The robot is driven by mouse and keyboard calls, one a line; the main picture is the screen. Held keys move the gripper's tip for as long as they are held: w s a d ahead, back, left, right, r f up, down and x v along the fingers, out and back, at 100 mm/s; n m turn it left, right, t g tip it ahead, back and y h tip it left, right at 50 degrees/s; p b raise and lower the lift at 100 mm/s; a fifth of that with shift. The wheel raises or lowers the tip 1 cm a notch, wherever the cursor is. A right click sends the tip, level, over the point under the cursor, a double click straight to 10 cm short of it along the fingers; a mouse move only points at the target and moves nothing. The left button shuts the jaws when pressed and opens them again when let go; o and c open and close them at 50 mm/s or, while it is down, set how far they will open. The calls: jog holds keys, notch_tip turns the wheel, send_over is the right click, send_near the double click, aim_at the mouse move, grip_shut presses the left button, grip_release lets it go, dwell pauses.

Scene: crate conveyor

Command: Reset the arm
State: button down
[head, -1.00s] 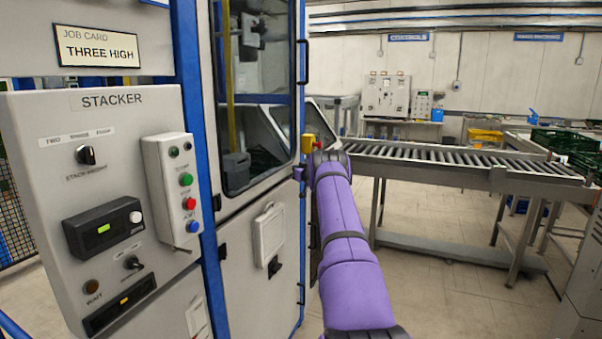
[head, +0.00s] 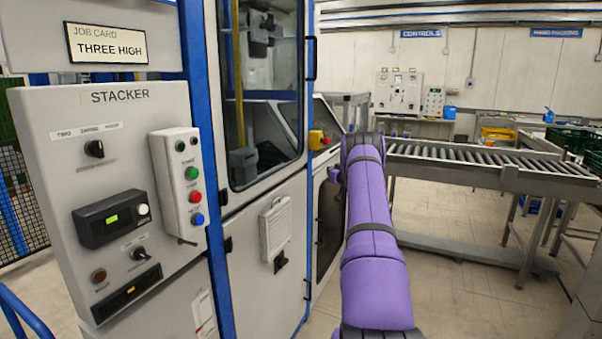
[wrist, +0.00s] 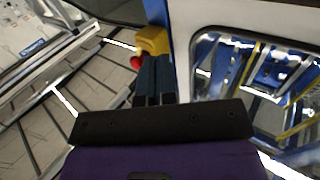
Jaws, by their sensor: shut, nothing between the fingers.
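My purple arm reaches forward at the right of centre in the head view; its gripper end is hidden there. In the wrist view my gripper (wrist: 154,90) shows as two dark fingers side by side, shut with nothing between them. Beyond the fingers are a yellow box with a red button (wrist: 152,42) and the machine's window (wrist: 265,80). The same yellow box (head: 318,140) shows in the head view, just left of my arm's far end. I cannot tell how far the fingers are from it.
The stacker panel (head: 60,180) with a knob, display and coloured buttons stands at the left. The cabinet door (head: 250,250) is closed beside my arm. A roller conveyor (head: 480,160) runs behind and right of my arm. Open floor (head: 465,290) lies at the lower right.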

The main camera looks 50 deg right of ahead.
jog(key=shift+s, duration=0.1)
